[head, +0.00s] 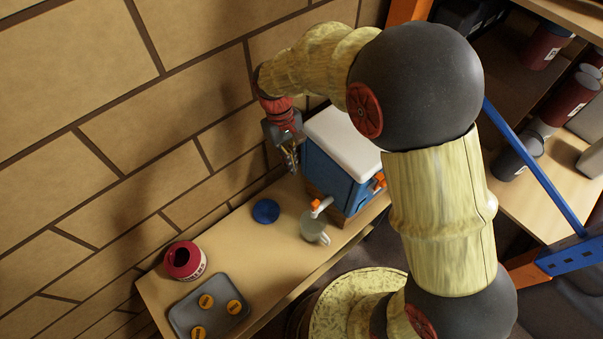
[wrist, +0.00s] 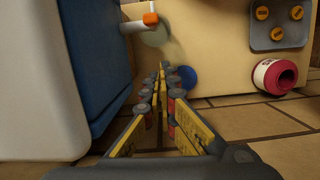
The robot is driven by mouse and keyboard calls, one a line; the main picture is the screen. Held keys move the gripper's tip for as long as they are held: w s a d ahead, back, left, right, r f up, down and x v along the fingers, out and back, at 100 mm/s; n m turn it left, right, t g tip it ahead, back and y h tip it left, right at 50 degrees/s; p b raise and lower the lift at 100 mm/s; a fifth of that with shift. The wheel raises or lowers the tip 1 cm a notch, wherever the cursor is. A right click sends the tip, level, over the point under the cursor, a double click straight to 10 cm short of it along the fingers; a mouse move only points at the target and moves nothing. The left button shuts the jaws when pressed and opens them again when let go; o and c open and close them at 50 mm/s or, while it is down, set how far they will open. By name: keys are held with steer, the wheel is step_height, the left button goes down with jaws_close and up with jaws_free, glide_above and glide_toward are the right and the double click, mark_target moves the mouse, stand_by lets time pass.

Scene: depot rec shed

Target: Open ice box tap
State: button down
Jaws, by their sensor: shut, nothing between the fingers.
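The ice box (head: 330,178) is blue with a white lid and stands at the back of the bench. Its tap (head: 321,206) is white with an orange part and sticks out from the front face, low down. In the wrist view the ice box (wrist: 95,55) fills the left side, and the tap (wrist: 137,24) shows at the top. A pale translucent mug (head: 314,228) stands below the tap. My gripper (head: 291,165) is beside the ice box, on its wall side, pointing down. In the wrist view my gripper's fingers (wrist: 163,70) are together and empty, apart from the tap.
On the bench (head: 235,240) are a blue disc (head: 266,211), a red can-shaped holder (head: 184,261) and a grey tray (head: 233,322) with orange discs. A brick wall (head: 110,190) runs close behind my gripper. Shelving with jars stands at right.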

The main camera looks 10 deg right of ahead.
mark_target(315, 206)
steer(key=shift+w+d+r+n+p, duration=0.15)
steer(key=shift+w+n+p, duration=0.3)
steer(key=shift+w, duration=0.4)
steer(key=s+d+f, duration=0.3)
steer(key=s+f, duration=0.2)
steer(key=f, duration=0.4)
steer(key=shift+s+d+f, duration=0.2)
steer(key=shift+d+f, duration=0.1)
steer(key=shift+f, duration=0.1)
steer(key=shift+w, duration=0.1)
